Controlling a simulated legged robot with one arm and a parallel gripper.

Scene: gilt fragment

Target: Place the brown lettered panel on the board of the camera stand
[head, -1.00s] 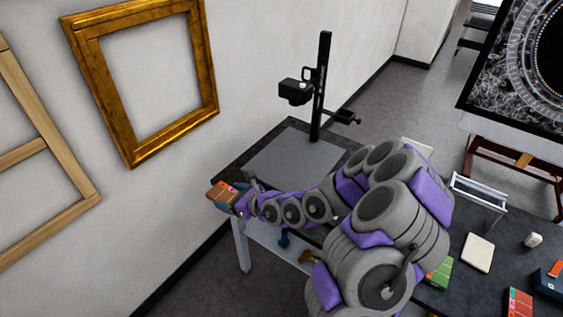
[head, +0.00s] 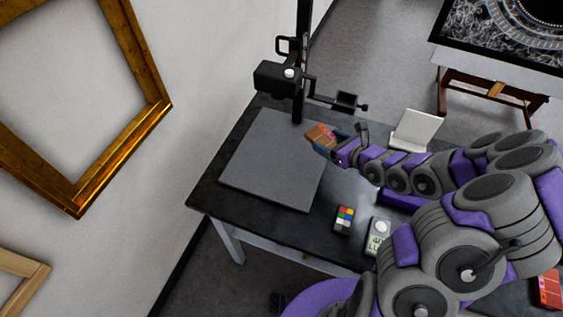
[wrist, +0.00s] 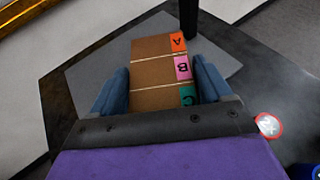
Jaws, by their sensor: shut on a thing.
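The brown lettered panel (wrist: 155,70) is between the blue fingers of my gripper (wrist: 157,90) in the wrist view. It has orange, pink and green tabs marked A, B and C along its right side. In the head view the panel (head: 320,137) sticks out from my gripper (head: 338,147), which is shut on it. The camera stand (head: 301,70) has a black column and a grey board (head: 270,165). The panel appears over the right edge of the board in the head view. Its height above the board is hard to tell.
A small colour chart (head: 344,219) and a light meter-like device (head: 379,238) lie on the dark table (head: 215,200) right of the board. A white stand (head: 415,130) is behind my arm. The stand's camera (head: 282,78) overhangs the board's back. The board is bare.

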